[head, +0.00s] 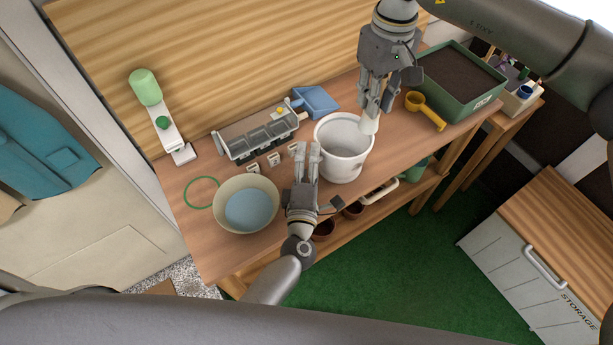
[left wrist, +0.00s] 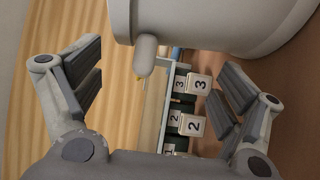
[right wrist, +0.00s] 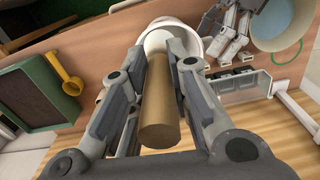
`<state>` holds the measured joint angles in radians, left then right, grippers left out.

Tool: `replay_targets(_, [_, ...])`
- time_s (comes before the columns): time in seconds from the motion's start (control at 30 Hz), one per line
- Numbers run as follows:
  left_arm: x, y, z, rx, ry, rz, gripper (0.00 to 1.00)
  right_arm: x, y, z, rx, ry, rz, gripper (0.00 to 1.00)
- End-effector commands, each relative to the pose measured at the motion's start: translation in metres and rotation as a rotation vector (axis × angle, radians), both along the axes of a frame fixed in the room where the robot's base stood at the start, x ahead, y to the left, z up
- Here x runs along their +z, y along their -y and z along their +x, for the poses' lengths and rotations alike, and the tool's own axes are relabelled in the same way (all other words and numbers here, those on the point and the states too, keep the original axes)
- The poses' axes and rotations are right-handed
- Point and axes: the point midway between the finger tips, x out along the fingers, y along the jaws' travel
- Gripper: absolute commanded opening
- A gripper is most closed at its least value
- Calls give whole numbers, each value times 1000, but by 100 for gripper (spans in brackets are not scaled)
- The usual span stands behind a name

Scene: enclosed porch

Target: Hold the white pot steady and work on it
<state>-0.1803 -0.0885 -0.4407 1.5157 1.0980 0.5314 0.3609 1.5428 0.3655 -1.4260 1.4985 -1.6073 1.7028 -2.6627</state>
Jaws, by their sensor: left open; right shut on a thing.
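The white pot (head: 340,168) stands upright near the front edge of the wooden table; it looks empty inside. It fills the top of the left wrist view (left wrist: 215,22), where a rounded grey-white knob (left wrist: 145,55) sticks out from its side. My left gripper (head: 307,150) is open beside the pot's left side, its fingers apart with nothing between them. My right gripper (head: 373,108) is shut on a tool with a wooden handle (right wrist: 158,110) and a pale end (head: 369,123). The pale end is over the pot's right rim; whether it touches is unclear.
A bowl of blue water (head: 218,212) and a green ring (head: 201,192) lie left. Numbered blocks (left wrist: 192,125) stand by a grey tray (head: 235,147). A blue dustpan (head: 316,101) is behind; a yellow scoop (head: 426,112) and green soil box (head: 462,108) are right.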

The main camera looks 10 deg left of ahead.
Motion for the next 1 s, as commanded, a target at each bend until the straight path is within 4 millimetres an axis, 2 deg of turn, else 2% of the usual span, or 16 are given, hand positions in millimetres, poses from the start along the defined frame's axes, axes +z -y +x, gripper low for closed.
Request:
replay_targets(0.17, [0, 0, 13, 0, 0, 0, 91, 0, 0, 0, 0, 0, 0, 0])
replay_targets(0.47, [0, -1, 15, 0, -1, 0, 91, 0, 0, 0, 0, 0, 0, 0])
replay_targets(1.0, [-4, 0, 13, -3, -9, 2, 23, 0, 0, 0, 0, 0, 0, 0])
